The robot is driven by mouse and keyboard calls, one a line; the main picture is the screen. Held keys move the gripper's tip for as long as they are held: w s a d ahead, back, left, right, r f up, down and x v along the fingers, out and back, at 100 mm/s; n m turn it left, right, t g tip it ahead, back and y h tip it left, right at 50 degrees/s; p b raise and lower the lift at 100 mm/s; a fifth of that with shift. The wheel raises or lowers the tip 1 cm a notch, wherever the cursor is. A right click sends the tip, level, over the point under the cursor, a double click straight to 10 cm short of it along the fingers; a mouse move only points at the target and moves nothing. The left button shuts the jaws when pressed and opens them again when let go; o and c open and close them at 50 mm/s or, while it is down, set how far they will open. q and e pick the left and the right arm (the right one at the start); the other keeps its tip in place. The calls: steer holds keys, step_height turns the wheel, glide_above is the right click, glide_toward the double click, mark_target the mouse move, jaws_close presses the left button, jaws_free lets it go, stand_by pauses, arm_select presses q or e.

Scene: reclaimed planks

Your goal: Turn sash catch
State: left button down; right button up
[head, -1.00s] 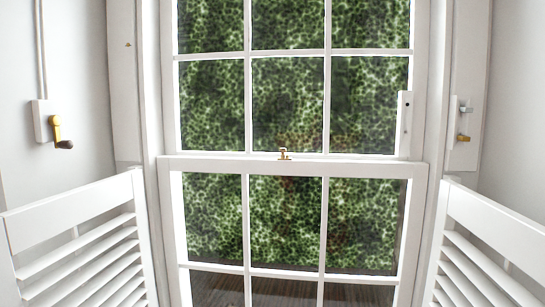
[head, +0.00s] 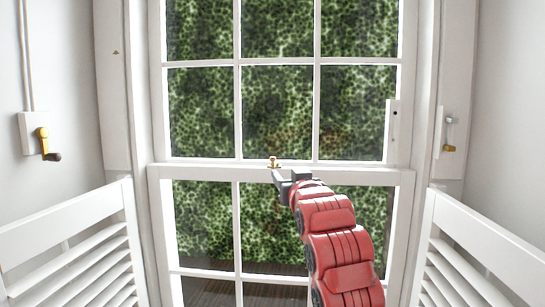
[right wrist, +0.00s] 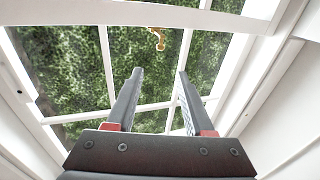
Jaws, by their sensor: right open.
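The sash catch (head: 273,162) is a small brass fitting on the white meeting rail (head: 215,171) in the middle of the window. In the right wrist view the brass catch (right wrist: 158,38) shows at the top, beyond the fingertips. My right gripper (head: 276,177) is just below and close to the catch in the head view. In the right wrist view its two dark fingers (right wrist: 160,72) are apart with nothing between them, and the catch is not between them. Whether the gripper touches the rail is unclear. My left gripper is not in view.
White louvred shutters stand at the left (head: 75,235) and right (head: 475,250), flanking the window. A brass crank (head: 44,143) is on the left wall. Small metal fittings (head: 449,148) are on the right frame. The space before the upper panes is clear.

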steer(key=r, duration=0.1)
steer(key=p, duration=0.9)
glide_toward(273, 159)
steer(key=shift+g, duration=0.3)
steer(key=x, duration=0.9)
steer(key=shift+w+r, duration=0.15)
steer(key=shift+r, duration=0.25)
steer(key=shift+w, duration=0.25)
steer(key=shift+w+a+f+p, duration=0.1)
steer(key=shift+w+p, duration=0.2)
steer(key=shift+w, duration=0.25)
steer(key=shift+c, duration=0.3)
jaws_close()
